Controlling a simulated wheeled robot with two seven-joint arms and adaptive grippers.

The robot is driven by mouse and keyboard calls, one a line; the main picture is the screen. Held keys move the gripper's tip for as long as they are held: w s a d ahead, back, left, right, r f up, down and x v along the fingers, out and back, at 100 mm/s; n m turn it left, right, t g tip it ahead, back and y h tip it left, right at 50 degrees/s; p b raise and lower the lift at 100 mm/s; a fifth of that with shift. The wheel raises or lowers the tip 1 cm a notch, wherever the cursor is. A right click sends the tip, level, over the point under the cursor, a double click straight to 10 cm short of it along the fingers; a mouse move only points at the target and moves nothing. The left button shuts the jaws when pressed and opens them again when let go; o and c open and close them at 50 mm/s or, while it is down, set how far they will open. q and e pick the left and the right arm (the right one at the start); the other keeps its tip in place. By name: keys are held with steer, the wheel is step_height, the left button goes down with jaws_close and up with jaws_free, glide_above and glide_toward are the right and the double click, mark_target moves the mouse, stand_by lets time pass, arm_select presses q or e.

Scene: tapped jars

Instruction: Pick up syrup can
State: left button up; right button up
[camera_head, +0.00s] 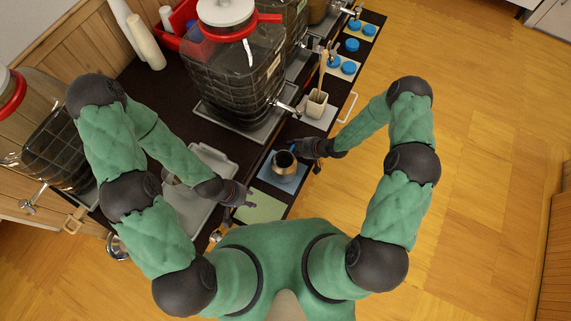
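A small round metal can (284,168) with a dark opening, which looks like the syrup can, stands upright on a blue mat (292,183) near the counter's front edge. My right gripper (303,154) is just to the upper right of the can, its fingers apart. I cannot tell whether a finger touches the can. My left gripper (250,197) is to the lower left of the can, above the green mat (262,208), clear of the can. Its fingers are too small and dark to tell open from shut.
A large tapped jar (235,75) stands on a grey tray behind the can. A white holder with utensils (316,104) stands beyond my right gripper. A grey tray (190,210) lies left of my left gripper. Blue lids (348,67) lie farther along the counter.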

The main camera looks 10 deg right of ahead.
jaws_close()
steer(key=shift+w+r, duration=0.1)
steer(key=shift+r, duration=0.1)
steer(key=shift+r, duration=0.3)
step_height(320, 180, up, 2)
steer(key=shift+r+p, duration=0.15)
steer(key=shift+p, duration=0.35)
steer(key=s+d+r+p, duration=0.2)
steer(key=s+d+r, duration=0.4)
steer(key=s+r, duration=0.3)
steer(key=s, duration=0.3)
steer(key=shift+s+d+r+p, duration=0.25)
steer(key=shift+d+r+p, duration=0.1)
steer(key=shift+d+r, duration=0.05)
